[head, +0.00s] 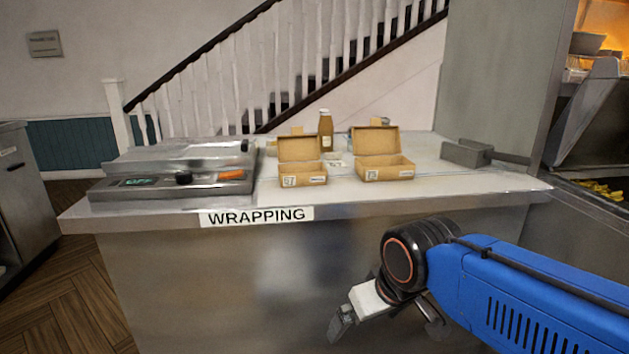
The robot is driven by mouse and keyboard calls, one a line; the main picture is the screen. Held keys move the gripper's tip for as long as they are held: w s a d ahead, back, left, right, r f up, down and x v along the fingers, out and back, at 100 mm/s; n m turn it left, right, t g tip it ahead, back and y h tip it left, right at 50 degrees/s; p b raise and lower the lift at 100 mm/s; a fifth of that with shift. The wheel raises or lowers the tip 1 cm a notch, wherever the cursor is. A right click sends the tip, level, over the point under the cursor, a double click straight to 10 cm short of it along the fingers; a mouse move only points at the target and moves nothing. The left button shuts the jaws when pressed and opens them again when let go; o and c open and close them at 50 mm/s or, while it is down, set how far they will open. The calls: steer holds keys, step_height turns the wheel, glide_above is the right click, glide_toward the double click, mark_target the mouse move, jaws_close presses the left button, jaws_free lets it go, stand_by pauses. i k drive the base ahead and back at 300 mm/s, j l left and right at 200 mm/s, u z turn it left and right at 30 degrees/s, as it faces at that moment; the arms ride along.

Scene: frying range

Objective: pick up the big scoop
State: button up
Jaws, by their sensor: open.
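A grey, box-shaped scoop (467,153) with a dark handle pointing right lies at the right end of the wrapping counter (480,188). It is the only scoop I can make out, so I take it as the big scoop. My gripper (343,322) is open and empty, in front of the counter and below its top edge. It is to the lower left of the scoop and well apart from it. My gripper is seen partly from the side, so its fingers show only in part.
Two open cardboard boxes (302,173) (384,170) stand mid-counter, with a brown bottle (325,131) behind. A metal wrapping machine (175,172) fills the left end. A grey wall panel (495,90) rises behind the scoop. The counter's front right strip is clear.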

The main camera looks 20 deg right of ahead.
mark_target(474, 155)
steer(key=z, duration=2.1)
steer(key=i+l, duration=0.1)
steer(key=i, duration=0.25)
steer(key=u, duration=0.05)
